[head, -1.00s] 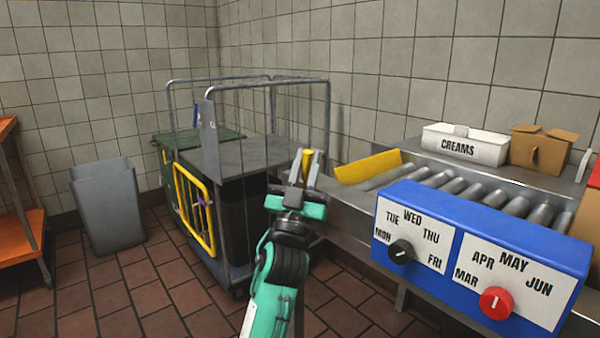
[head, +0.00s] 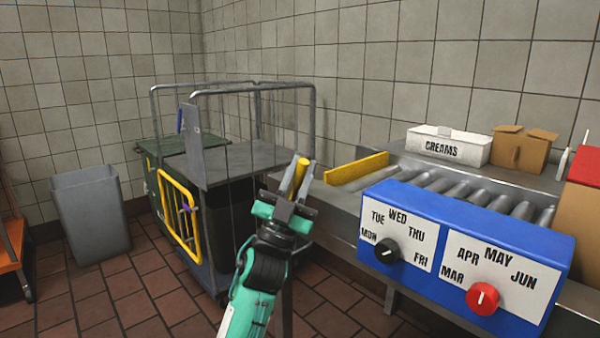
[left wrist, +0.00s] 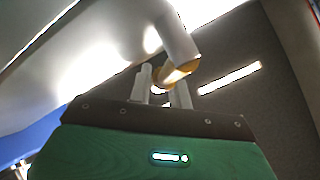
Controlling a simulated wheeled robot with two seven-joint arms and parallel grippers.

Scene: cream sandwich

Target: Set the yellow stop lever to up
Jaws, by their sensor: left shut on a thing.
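The yellow stop lever (head: 301,172) stands at the near left end of the conveyor in the head view, its tip leaning slightly right. My left gripper (head: 293,186) is shut on it, with the yellow part sticking up past the fingers. In the left wrist view, a grey rod with a yellow band (left wrist: 176,76) lies at the fingertips of my left gripper (left wrist: 164,90). The lever's base is hidden behind my gripper. A yellow plate (head: 356,171) stands across the roller conveyor's left end. My right gripper is not in view.
A blue control box (head: 462,302) with a black dial (head: 388,251) and a red dial (head: 482,297) fronts the rollers (head: 455,190). A wire cage trolley (head: 316,120) and a grey bin (head: 92,215) stand left. The CREAMS box (head: 447,147) and a cardboard box (head: 522,148) sit behind.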

